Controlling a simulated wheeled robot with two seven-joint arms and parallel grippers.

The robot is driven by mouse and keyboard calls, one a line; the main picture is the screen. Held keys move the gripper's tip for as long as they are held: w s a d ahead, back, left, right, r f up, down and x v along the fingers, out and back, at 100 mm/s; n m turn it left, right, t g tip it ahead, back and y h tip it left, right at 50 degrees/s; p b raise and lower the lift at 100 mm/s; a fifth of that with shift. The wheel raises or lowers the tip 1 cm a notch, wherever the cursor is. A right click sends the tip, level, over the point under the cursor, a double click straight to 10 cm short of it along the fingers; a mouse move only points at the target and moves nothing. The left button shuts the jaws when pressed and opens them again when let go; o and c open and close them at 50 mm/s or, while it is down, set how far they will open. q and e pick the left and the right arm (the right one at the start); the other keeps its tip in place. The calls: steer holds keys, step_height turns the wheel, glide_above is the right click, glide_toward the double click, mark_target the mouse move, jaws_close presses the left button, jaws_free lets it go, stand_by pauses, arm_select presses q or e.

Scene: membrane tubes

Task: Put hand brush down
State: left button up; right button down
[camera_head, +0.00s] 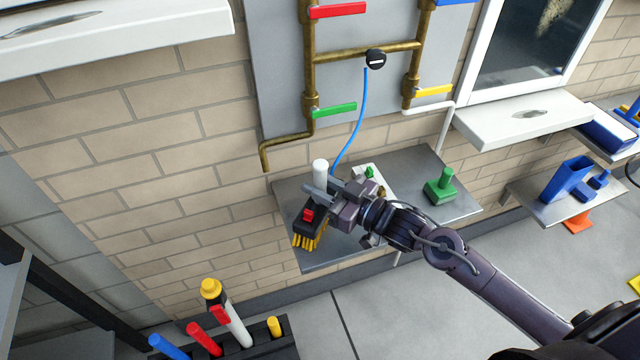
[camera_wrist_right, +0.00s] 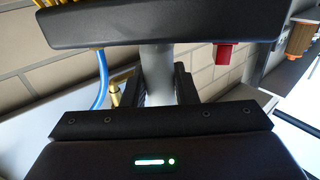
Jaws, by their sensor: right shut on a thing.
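The hand brush has a black head with yellow bristles (camera_head: 309,238), a red tab and a pale handle. My right gripper (camera_head: 322,192) is shut on its handle, which also shows between the fingers in the wrist view (camera_wrist_right: 158,75). The black brush head fills the top of the wrist view. In the head view the brush is over the left part of a grey wall shelf (camera_head: 330,258), bristles pointing down. I cannot tell whether the bristles touch the shelf. My left gripper is not in view.
A green stamp-like object (camera_head: 440,186) stands on the shelf's right part, with a white item (camera_head: 376,178) behind my gripper. A blue hose (camera_head: 359,120) hangs down to the shelf from pipes with coloured valves. A black rack (camera_head: 262,343) with upright coloured handles stands at the lower left.

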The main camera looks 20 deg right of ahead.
steer(key=shift+r, duration=0.1)
steer(key=c, duration=1.1)
jaws_free()
steer(key=shift+c, duration=0.2)
steer(key=v, duration=1.2)
steer(key=shift+s+d, duration=0.1)
